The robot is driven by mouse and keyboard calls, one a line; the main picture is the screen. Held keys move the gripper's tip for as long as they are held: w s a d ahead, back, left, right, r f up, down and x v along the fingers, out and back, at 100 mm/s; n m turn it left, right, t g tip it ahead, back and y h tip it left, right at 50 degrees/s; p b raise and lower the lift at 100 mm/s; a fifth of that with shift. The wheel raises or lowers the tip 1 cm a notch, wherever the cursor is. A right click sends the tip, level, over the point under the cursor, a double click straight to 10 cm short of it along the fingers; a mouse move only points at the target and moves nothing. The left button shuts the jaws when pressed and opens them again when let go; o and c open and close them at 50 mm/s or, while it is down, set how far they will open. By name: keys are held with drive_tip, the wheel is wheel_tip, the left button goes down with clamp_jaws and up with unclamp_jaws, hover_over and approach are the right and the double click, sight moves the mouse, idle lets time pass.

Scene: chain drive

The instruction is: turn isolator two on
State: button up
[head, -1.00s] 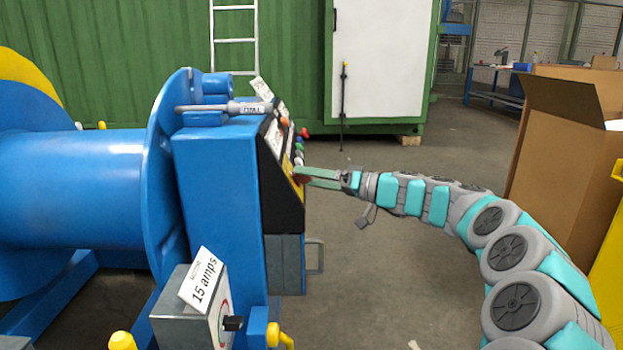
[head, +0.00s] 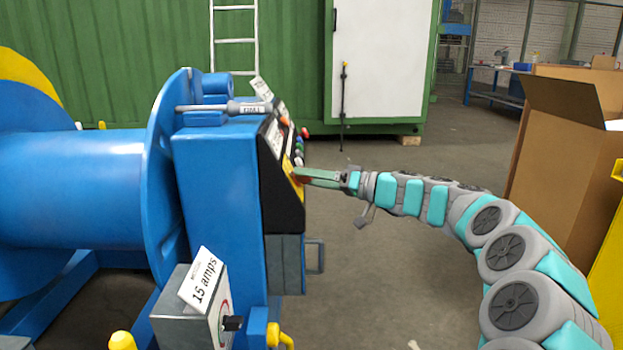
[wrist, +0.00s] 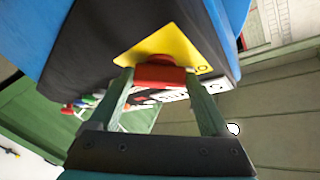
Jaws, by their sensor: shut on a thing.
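A red switch knob (wrist: 160,74) stands on a yellow plate (wrist: 158,43) on the black sloped panel; this looks like the isolator. In the wrist view my gripper (wrist: 158,82) has one finger on each side of the knob and is shut on it. In the head view my gripper (head: 298,177) reaches the panel from the right, at the yellow plate (head: 288,166). The knob is only a small dark red patch there, partly behind the fingers. I cannot read which isolator number the plate carries.
The panel sits on a blue cabinet (head: 218,190) beside a large blue drum (head: 75,185). Several coloured buttons (head: 299,150) are close above my fingers. A grey box labelled "15 amps" (head: 180,320) stands in front. A cardboard box (head: 560,150) is at right. The floor behind my arm is clear.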

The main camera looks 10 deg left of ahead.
drive_tip(key=m+p, duration=0.1)
drive_tip(key=m+t+h, duration=0.1)
drive_tip(key=m+h+p, duration=0.1)
drive_tip(key=m, duration=0.1)
drive_tip(key=shift+s+a+r+t+p, duration=0.1)
drive_tip(key=shift+s+r+t+p, duration=0.2)
drive_tip(key=shift+r+p, duration=0.1)
drive_tip(key=m+h+p, duration=0.1)
drive_tip(key=p, duration=0.1)
drive_tip(key=m+h+p, duration=0.1)
drive_tip(key=m+p, duration=0.1)
drive_tip(key=m+h+p, duration=0.1)
drive_tip(key=m+p, duration=0.1)
drive_tip(key=shift+r+t, duration=0.3)
drive_tip(key=shift+r, duration=0.1)
drive_tip(key=m+h+p, duration=0.1)
drive_tip(key=m+p, duration=0.1)
drive_tip(key=m+g+h+p, duration=0.1)
drive_tip(key=m+h, duration=0.1)
drive_tip(key=m, duration=0.1)
drive_tip(key=m+g+h+p, duration=0.1)
drive_tip(key=m+p, duration=0.1)
drive_tip(key=shift+w+a+m+h+p, duration=0.2)
drive_tip(key=shift+a+m+h+p, duration=0.1)
drive_tip(key=shift+m, duration=0.1)
